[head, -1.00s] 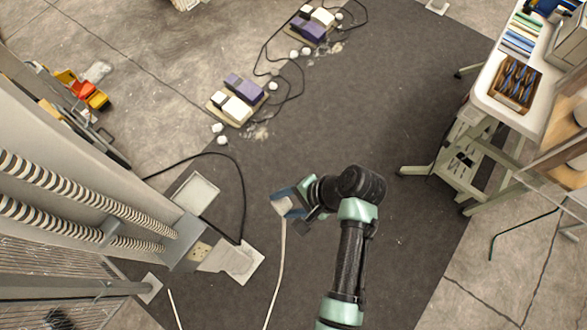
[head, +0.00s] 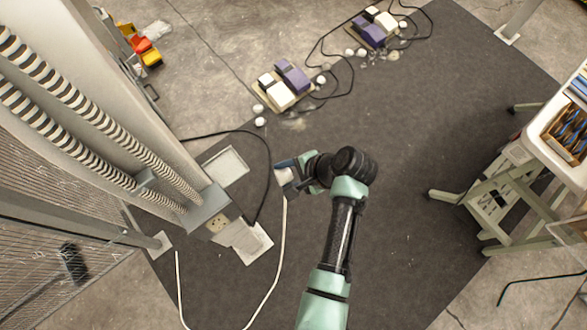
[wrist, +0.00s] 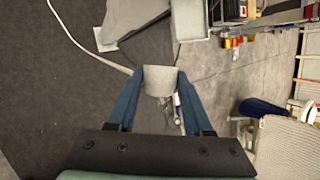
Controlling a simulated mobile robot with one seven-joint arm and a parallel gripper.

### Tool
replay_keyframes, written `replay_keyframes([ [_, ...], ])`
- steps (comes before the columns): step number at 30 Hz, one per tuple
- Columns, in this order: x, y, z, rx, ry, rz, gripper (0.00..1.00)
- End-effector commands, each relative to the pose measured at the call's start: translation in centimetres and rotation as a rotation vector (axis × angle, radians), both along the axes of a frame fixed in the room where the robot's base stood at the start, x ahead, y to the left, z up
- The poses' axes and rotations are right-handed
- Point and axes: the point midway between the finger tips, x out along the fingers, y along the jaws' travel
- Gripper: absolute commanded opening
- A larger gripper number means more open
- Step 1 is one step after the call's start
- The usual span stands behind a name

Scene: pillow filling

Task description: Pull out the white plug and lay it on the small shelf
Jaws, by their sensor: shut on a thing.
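The white plug (head: 283,176) is between the blue fingers of my gripper (head: 285,172), held clear of the socket box. In the wrist view the plug (wrist: 160,80) sits at the tips of my gripper (wrist: 160,84), which is shut on it. A white cord (head: 281,235) hangs from the plug and loops down past the post. The small shelf (head: 225,167), a pale rimmed tray beside the post, is left of my gripper and empty. It also shows at the top of the wrist view (wrist: 190,20). The plug is apart from the shelf.
The socket box (head: 217,222) is on the grey post, below the shelf. A black cable (head: 268,180) runs between shelf and gripper. A white workbench (head: 545,140) stands at right. The mat around my arm is clear.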

Motion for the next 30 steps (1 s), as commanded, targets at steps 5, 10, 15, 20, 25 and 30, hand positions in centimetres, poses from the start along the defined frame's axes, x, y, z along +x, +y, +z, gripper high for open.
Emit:
replay_keyframes([
  [5, 1.2, 0.9, -0.2, -0.001, -0.001, 0.002, 0.00],
  [10, 2.3, 1.7, -0.7, -0.001, -0.003, 0.002, 0.00],
  [15, 3.3, 2.5, -0.9, -0.001, -0.003, 0.002, 0.00],
  [20, 3.7, 3.7, -1.3, -0.001, -0.002, 0.001, 0.00],
  [25, 4.2, 4.9, -1.8, 0.000, -0.002, 0.002, 0.00],
  [30, 4.6, 6.1, -2.2, -0.001, -0.002, 0.001, 0.00],
])
